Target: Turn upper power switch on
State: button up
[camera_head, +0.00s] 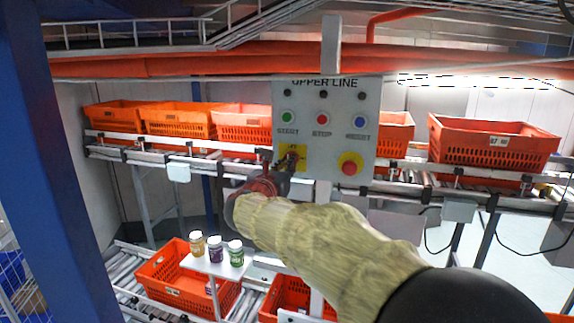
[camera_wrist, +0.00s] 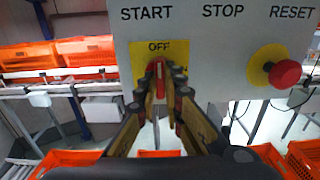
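The upper power switch is a red handle (camera_wrist: 159,70) on a yellow plate (camera_wrist: 139,58) of the grey UPPER LINE panel (camera_head: 330,104). In the wrist view its handle stands about upright, below the word OFF. Part of another label shows to its right, mostly hidden by a finger. My gripper (camera_wrist: 161,76) reaches the handle, with one fingertip on each side and hardly any gap; it looks shut on it. In the head view my gripper (camera_head: 291,162) covers much of the plate and hides the handle.
A red stop button (camera_head: 349,168) on yellow sits right of the switch. Green START (camera_head: 288,118), red STOP (camera_head: 323,118) and blue RESET (camera_head: 359,121) buttons are above. Orange totes (camera_head: 492,148) line the conveyor behind. Several jars (camera_head: 215,249) stand on a small white shelf below.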

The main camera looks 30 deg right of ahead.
grip_shut()
jog(key=shift+b, duration=0.4)
jog(key=m+b, duration=1.7)
jog(key=b, duration=0.8)
jog(key=shift+w+m, duration=0.1)
jog(key=shift+m, duration=0.3)
jog(key=o, duration=0.6)
grip_release()
jog(key=shift+c, duration=0.2)
